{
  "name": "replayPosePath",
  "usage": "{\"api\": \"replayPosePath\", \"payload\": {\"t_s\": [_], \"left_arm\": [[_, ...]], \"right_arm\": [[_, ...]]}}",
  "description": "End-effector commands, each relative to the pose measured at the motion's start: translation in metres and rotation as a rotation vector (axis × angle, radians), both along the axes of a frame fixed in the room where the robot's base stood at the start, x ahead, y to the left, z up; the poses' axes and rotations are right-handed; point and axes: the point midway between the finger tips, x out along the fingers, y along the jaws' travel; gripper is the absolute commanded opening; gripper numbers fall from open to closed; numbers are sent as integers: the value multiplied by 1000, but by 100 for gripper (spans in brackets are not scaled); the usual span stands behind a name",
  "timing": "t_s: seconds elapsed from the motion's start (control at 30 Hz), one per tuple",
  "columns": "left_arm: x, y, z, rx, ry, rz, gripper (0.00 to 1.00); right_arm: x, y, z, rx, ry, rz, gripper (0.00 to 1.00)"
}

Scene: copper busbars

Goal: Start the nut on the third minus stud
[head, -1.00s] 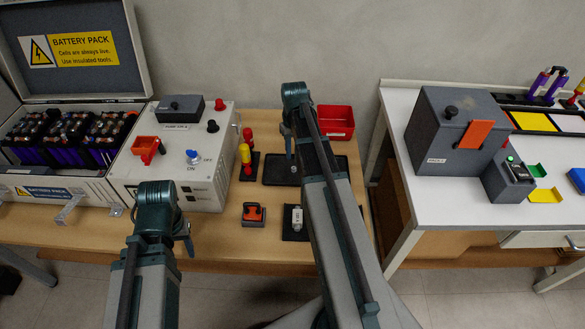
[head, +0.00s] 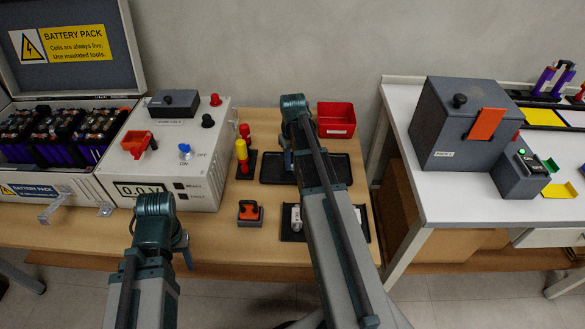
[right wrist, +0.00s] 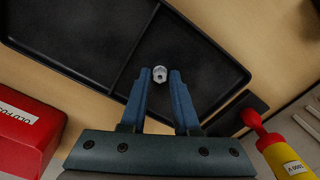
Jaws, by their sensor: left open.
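A small silver nut (right wrist: 160,74) lies on the black tray (right wrist: 205,62) in the right wrist view. My right gripper (right wrist: 161,76) points down at the tray, its two blue fingertips on either side of the nut with thin gaps between. In the head view my right gripper (head: 288,161) is over the same tray, and the nut is hidden there. My left gripper (head: 187,258) is low in front of the grey-white box, mostly hidden behind its own arm, and open. I cannot make out the minus studs in either view.
The box (head: 205,140) has a 0.0 V display. An open battery case (head: 70,190) stands left. A red bin (head: 336,120) is behind the tray. Red and yellow tools (head: 242,157) stand beside it. An orange-handled block (head: 250,212) sits in front. A white bench (head: 440,190) is right.

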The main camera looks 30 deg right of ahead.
Motion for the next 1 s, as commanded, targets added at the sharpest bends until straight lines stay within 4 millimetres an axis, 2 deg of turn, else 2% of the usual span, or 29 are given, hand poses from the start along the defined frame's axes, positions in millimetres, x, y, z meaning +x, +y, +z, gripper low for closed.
{"api": "replayPosePath", "payload": {"t_s": [0.03,0.13,0.37,0.83,1.0], "left_arm": [[0,0,0,0,0,0,50],[0,0,0,0,0,0,50],[0,0,3,0,0,0,50],[0,0,45,0,0,0,50],[0,0,52,0,0,0,50]], "right_arm": [[0,0,0,0,0,0,19],[0,0,0,0,0,0,1],[0,0,3,0,0,0,0],[0,0,45,0,0,0,0],[0,0,52,0,0,0,0]]}}
